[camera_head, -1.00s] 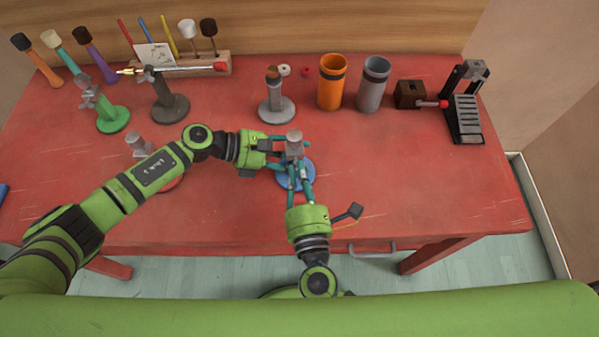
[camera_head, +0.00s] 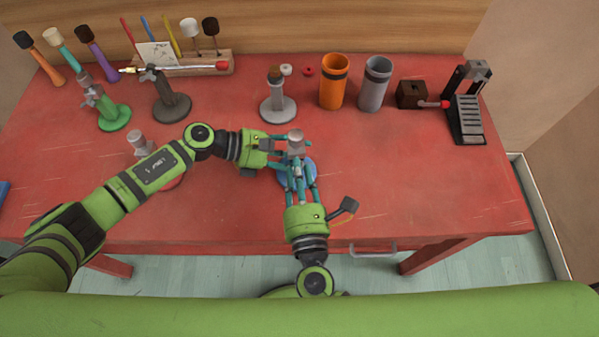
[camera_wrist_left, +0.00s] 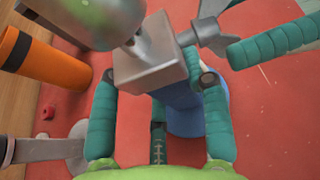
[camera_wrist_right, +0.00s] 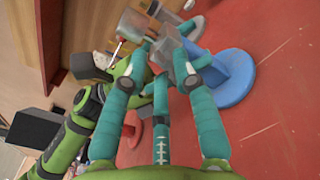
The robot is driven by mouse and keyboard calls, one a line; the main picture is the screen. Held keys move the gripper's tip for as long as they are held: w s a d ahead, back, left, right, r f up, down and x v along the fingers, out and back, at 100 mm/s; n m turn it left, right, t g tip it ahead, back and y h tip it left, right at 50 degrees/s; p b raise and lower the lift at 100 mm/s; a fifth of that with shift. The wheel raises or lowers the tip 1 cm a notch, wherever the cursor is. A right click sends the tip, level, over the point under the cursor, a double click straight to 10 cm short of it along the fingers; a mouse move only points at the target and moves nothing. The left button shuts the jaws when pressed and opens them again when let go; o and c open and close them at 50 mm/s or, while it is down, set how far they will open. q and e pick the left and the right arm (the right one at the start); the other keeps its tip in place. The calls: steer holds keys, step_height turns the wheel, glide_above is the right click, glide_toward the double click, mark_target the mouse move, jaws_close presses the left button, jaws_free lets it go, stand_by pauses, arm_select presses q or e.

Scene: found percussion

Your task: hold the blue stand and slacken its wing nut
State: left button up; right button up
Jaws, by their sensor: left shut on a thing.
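The blue stand (camera_head: 283,181) stands near the front middle of the red table, with a grey block at its top. It also shows in the left wrist view (camera_wrist_left: 183,118) and the right wrist view (camera_wrist_right: 236,88). My left gripper (camera_head: 279,146) reaches in from the left and is shut on the stand below the block. The grey wing nut (camera_wrist_left: 212,28) sticks out beside the block in the left wrist view. My right gripper (camera_head: 297,166) comes from the front, its fingers apart on either side of the wing nut. Any finger contact with the nut is unclear.
A grey stand (camera_head: 279,109), an orange cup (camera_head: 333,85) and a grey cup (camera_head: 372,87) stand behind. Green (camera_head: 115,117) and dark (camera_head: 173,105) stands are back left. A red-based stand (camera_head: 138,142) is partly behind my left arm. The table's right front is clear.

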arm_select(q)
steer(key=shift+a+f, duration=0.15)
steer(key=shift+f, duration=0.2)
arm_select(e)
steer(key=shift+s, duration=0.1)
steer(key=s+d, duration=0.1)
steer(key=s, duration=1.1)
steer(key=shift+d, duration=0.2)
arm_select(q)
steer(key=o, duration=1.5)
steer(key=shift+c, duration=0.2)
steer(key=shift+w+r, duration=0.1)
arm_select(e)
steer(key=shift+w, duration=0.2)
arm_select(q)
steer(key=shift+r, duration=0.1)
